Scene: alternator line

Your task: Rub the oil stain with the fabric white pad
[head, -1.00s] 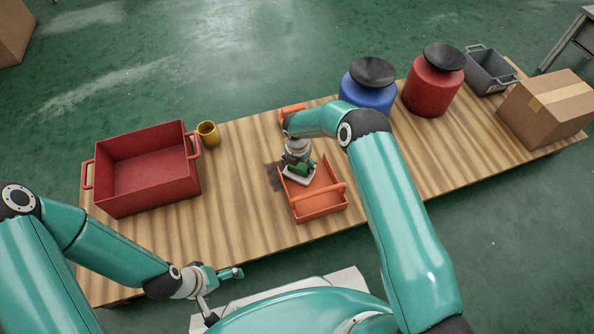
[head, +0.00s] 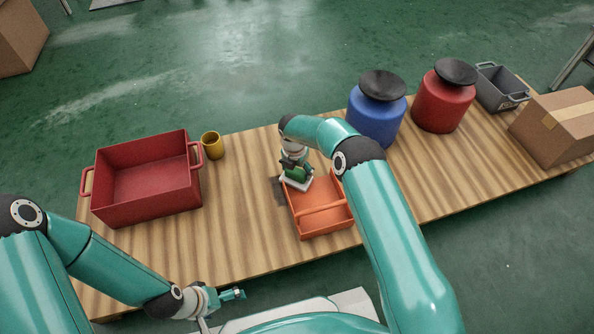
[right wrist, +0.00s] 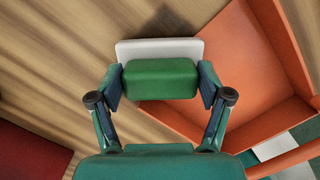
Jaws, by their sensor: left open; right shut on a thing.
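My right gripper (head: 294,164) is shut on the fabric white pad (head: 293,184), a white slab with a green grip block (head: 298,174). In the right wrist view the pad's white edge (right wrist: 160,48) and the block (right wrist: 160,80) lie between the fingers. The oil stain (head: 279,190) is a dark patch on the wooden table, left of the orange tray (head: 325,222). The pad is by the tray's back left corner, beside the stain and partly covering it from view; I cannot tell whether it touches the table. My left gripper (head: 232,294) is open and empty near the front edge.
The orange tray with a crossbar is close to the pad. A red bin (head: 150,208) and yellow cup (head: 212,146) stand left. A blue jar (head: 376,118), red jar (head: 442,105), grey bin (head: 500,90) and cardboard box (head: 560,128) stand right. The table between cup and stain is clear.

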